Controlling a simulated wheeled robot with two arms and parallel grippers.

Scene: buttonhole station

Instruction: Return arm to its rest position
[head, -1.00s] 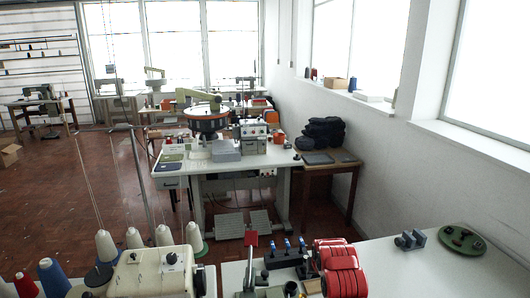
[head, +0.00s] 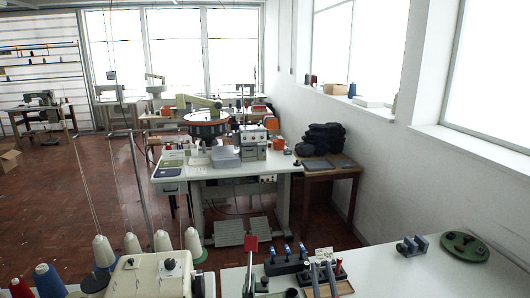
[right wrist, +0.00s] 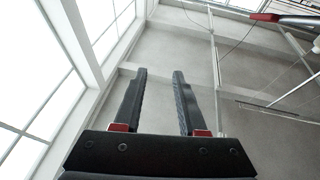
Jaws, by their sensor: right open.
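My right gripper (head: 321,264) shows at the bottom of the head view, in front of the near table's middle. Its two dark fingers point up and stand apart. In the right wrist view the gripper (right wrist: 158,72) is open, with nothing between its black fingers. Behind the fingers there are only grey ceiling, beams and bright windows. The rest of my right arm is out of the head view. My left gripper is not in view.
The near white table (head: 395,275) holds a rack with blue-topped tools (head: 287,258), a grey clamp-like block (head: 411,246) and a green oval plate (head: 465,246). Thread cones (head: 104,252) stand at the left. A sewing station (head: 225,172) stands further back.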

